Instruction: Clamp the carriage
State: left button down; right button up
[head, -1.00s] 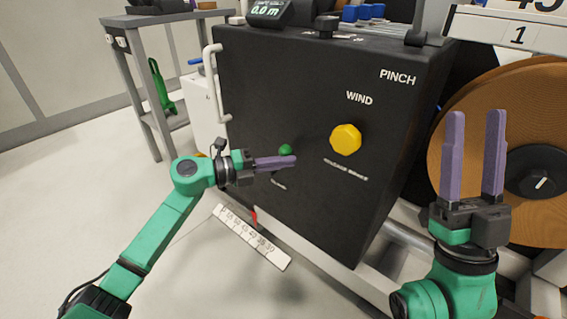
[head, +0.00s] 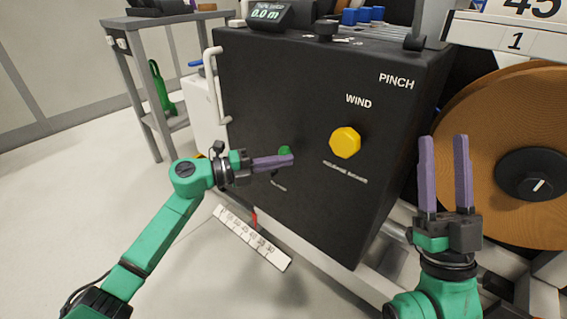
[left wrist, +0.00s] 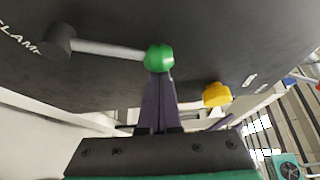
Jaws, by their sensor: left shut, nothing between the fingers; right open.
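The black machine housing (head: 300,100) carries a clamp lever on its front. In the left wrist view the lever has a dark pivot (left wrist: 60,40) beside the "CLAMP" lettering, a grey rod (left wrist: 105,49) and a green knob (left wrist: 158,57). The green knob also shows in the head view (head: 285,151), partly covered by my fingers. My left gripper (head: 290,160) is shut and empty, its purple fingertips at the knob; I cannot tell whether they touch it. My right gripper (head: 444,140) is open and empty, pointing up in front of the housing's right edge.
A yellow knob (head: 345,142) sits right of the lever. A white scale (head: 250,238) with a red pointer (head: 254,217) lies below. A large brown roll (head: 495,165) stands behind my right gripper. A white handle (head: 214,88) is on the housing's left edge.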

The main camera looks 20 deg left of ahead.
aim_at(283, 148)
pick_arm(q)
jog(key=a+n+p, duration=0.1)
jog(key=w+a+r+n+h+p, duration=0.1)
jog(key=shift+a+r+n+t, duration=0.3)
jog(key=shift+n+t, duration=0.1)
pick_arm(e)
notch_tip(283, 148, down, 18)
jog(key=w+a+m+g+h, duration=0.2)
jog(key=w+a+g+h, duration=0.1)
jog(key=g, duration=0.3)
pick_arm(q)
jog(key=w+a+n+t+p, duration=0.1)
jog(key=w+a+n+t, duration=0.1)
jog(key=a+n+t, duration=0.3)
jog(key=shift+w+a+f+n+p, duration=0.3)
jog(key=shift+a+n, duration=0.6)
jog(key=shift+n, duration=1.5)
pick_arm(e)
jog(key=s+f+g, duration=0.3)
jog(key=s+f, duration=0.1)
jog(key=f, duration=0.5)
jog(key=s+a+f+m+g+h, duration=0.1)
jog(key=s+f+g, duration=0.2)
jog(key=f, duration=0.6)
jog(key=shift+s+f, duration=0.2)
jog(key=shift+s, duration=0.4)
pick_arm(q)
jog(key=shift+w, duration=0.1)
